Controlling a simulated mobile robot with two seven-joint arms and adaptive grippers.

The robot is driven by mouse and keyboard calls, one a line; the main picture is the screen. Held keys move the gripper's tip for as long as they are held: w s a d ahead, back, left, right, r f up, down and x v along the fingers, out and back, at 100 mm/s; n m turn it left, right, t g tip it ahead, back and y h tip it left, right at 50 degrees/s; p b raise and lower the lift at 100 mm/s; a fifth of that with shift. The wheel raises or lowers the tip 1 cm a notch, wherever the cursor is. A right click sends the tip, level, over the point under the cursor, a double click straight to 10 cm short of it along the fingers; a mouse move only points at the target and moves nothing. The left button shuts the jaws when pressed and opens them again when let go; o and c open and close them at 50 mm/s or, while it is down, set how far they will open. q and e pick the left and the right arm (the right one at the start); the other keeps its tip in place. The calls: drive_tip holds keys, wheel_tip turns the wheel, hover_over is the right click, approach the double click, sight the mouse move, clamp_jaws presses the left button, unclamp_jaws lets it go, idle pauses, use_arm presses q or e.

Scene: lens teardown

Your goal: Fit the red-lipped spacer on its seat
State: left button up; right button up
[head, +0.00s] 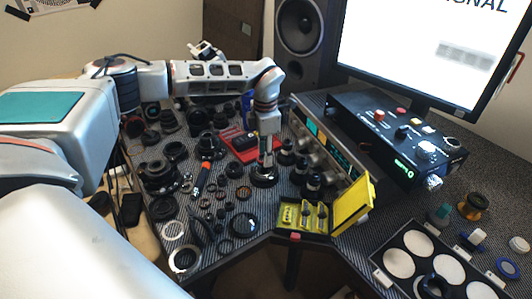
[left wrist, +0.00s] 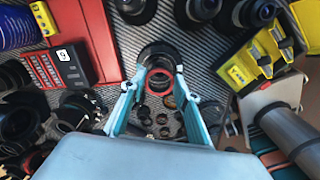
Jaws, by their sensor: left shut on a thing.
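My left gripper (head: 266,163) points down over the middle of the mat. In the left wrist view its two light-blue fingers (left wrist: 160,88) are closed on the red-lipped spacer (left wrist: 160,71), a small ring with a red rim. A round black part (left wrist: 157,50) shows just beyond the spacer; in the head view a round black base (head: 264,181) is directly under the fingertips. I cannot tell whether the spacer touches this part. The fingers hide the spacer in the head view. My right gripper is not in view.
A red tray (head: 239,153) lies left of the gripper, and black lens barrels (head: 287,153) stand close on its right. An open yellow case (head: 303,219) is in front. Several loose rings (head: 243,193) lie to the left. A control box (head: 391,134) stands at the back right.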

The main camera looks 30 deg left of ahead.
sight(265, 169)
use_arm(q)
drive_tip(key=shift+f+b, duration=0.5)
drive_tip(key=shift+f, duration=1.25)
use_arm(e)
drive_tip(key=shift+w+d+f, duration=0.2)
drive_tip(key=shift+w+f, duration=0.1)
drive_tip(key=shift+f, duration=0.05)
use_arm(q)
drive_tip(key=shift+f, duration=0.35)
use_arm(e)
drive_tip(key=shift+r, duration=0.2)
use_arm(q)
drive_tip(key=shift+r+p, duration=0.3)
drive_tip(key=shift+p, duration=0.35)
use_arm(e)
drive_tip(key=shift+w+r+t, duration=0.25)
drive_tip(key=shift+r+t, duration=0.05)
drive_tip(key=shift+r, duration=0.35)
use_arm(q)
drive_tip(key=shift+f+p, duration=0.15)
drive_tip(key=shift+p, duration=0.8)
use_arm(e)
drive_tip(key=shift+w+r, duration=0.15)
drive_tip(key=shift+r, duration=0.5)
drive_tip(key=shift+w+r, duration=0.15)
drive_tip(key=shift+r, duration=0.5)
use_arm(q)
drive_tip(key=o, duration=0.9)
drive_tip(key=shift+c, duration=0.2)
